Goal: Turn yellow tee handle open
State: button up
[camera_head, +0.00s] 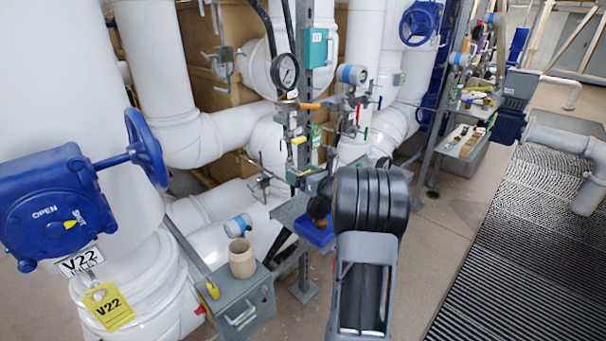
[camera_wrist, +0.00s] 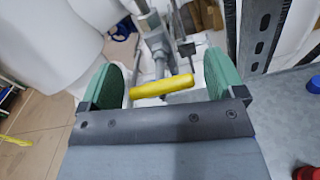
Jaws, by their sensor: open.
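The yellow tee handle (camera_wrist: 162,87) shows in the wrist view as a short bar lying across the gap between my finger pads, its right end slightly higher. A grey metal stem (camera_wrist: 155,48) runs behind it toward pipe fittings. My gripper (camera_wrist: 162,73) is open, with a green pad on each side, near the two ends of the bar. I cannot tell whether either pad touches the bar or how deep it sits between them. In the head view my dark arm fills the lower middle, and I cannot make out the handle or fingertips there.
A slotted grey upright (camera_wrist: 258,35) and a grey surface (camera_wrist: 285,105) stand close on the right in the wrist view. In the head view, a gauge (camera_head: 285,71) and tubing are beyond my arm. A grey box (camera_head: 236,297) stands left; open floor (camera_head: 455,225) lies right.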

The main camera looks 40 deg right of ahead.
jog(key=shift+w, duration=0.1)
jog(key=c, duration=0.9)
